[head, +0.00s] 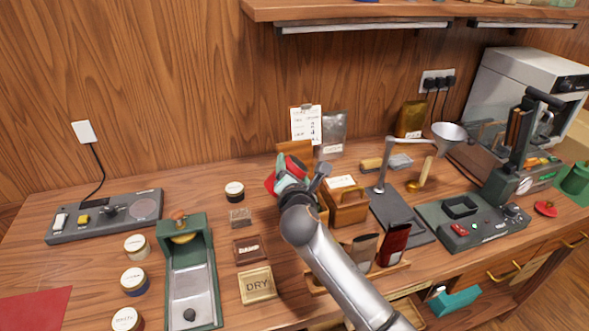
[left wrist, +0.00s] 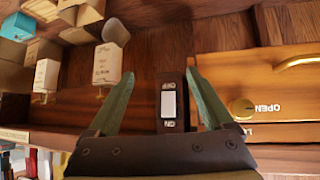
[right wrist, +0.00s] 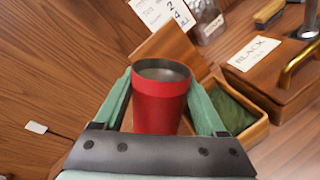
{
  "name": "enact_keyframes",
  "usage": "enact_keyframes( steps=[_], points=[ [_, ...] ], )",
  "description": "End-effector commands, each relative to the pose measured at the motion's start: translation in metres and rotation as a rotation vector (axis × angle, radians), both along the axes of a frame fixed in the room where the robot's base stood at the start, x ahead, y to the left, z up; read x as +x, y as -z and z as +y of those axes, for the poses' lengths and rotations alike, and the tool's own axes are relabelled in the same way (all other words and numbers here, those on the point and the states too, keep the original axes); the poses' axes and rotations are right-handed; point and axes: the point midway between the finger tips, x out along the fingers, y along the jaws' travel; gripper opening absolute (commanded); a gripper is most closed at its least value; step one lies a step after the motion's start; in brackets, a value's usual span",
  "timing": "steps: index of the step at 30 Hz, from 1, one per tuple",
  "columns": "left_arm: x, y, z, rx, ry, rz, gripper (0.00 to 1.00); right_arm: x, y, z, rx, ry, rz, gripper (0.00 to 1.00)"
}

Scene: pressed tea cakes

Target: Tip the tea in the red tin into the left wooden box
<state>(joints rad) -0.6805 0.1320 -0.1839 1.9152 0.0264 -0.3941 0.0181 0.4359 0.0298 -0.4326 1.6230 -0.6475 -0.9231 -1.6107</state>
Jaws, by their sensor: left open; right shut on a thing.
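My right gripper (right wrist: 160,100) is shut on the red tin (right wrist: 158,108), whose open grey mouth shows in the right wrist view. In the head view the tin (head: 270,184) is partly hidden by the gripper (head: 288,178) and looks tilted. The tin's contents cannot be made out. The left wooden box (right wrist: 257,131) is open beside the gripper, with dark green leaf inside and its lid (right wrist: 172,48) raised. The other wooden box (head: 349,211) is closed, with a brass handle and a BLACK card. My left gripper (left wrist: 158,82) is open and empty, outside the head view.
A DRY tray (head: 257,285), small jars (head: 135,247) and a green press (head: 190,270) are to the left. In the left wrist view a wooden front with a brass handle (left wrist: 298,61) lies beyond the fingers.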

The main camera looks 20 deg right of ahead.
Motion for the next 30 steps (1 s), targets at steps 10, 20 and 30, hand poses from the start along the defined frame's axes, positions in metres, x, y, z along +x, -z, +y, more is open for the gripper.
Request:
enact_keyframes(
  steps=[10,20,30],
  points=[
    [0.0,-0.013,0.0,0.002,0.0,0.003,0.85,0.0,0.011,-0.002,0.372,0.001,0.015,0.14],
    [0.001,-0.016,0.0,0.0,0.001,-0.002,0.85,0.001,0.035,-0.009,0.819,0.001,0.027,0.14],
    [0.0,-0.016,0.0,0.0,0.0,-0.001,0.85,0.001,0.039,-0.009,0.915,0.0,0.03,0.14]
  ],
)
